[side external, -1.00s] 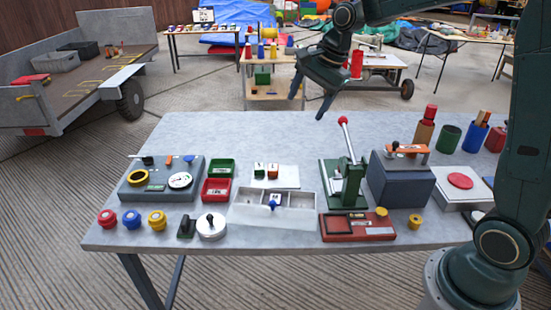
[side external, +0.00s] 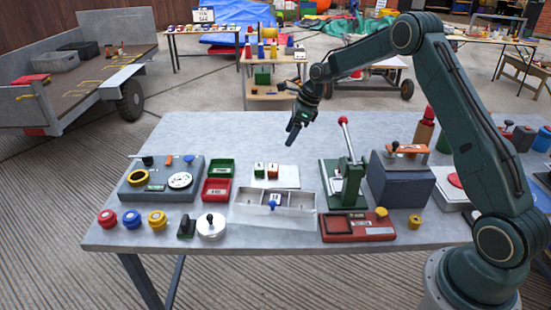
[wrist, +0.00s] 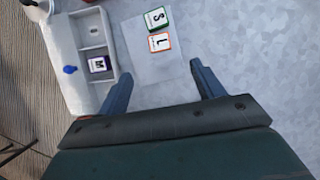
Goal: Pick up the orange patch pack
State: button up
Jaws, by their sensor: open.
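The orange patch pack (side external: 273,173) stands on a white sheet (side external: 289,177) on the table, right beside a green pack (side external: 259,169). In the wrist view the orange pack (wrist: 160,42) shows a letter L and lies beyond the fingertips, roughly between their lines. My gripper (side external: 293,138) is open and empty, above the far part of the table and higher than the packs. In the wrist view its two fingers (wrist: 159,75) are spread wide apart.
A pale divided tray (side external: 244,212) with a blue knob sits in front of the sheet; a purple M pack (wrist: 99,64) lies in one compartment. A green press (side external: 345,185) stands to the right. Red (side external: 216,190) and green (side external: 220,167) bins are to the left.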

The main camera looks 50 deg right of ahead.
jog(key=shift+f, duration=0.2)
send_over(273, 167)
jog(key=s+d, duration=0.2)
jog(key=shift+w+a+f, duration=0.1)
jog(key=shift+w+f, duration=0.05)
jog(key=shift+f, duration=3.7)
jog(key=shift+x, duration=2.6)
jog(key=shift+a, duration=0.1)
jog(key=c, duration=1.1)
jog(key=shift+o, duration=0.2)
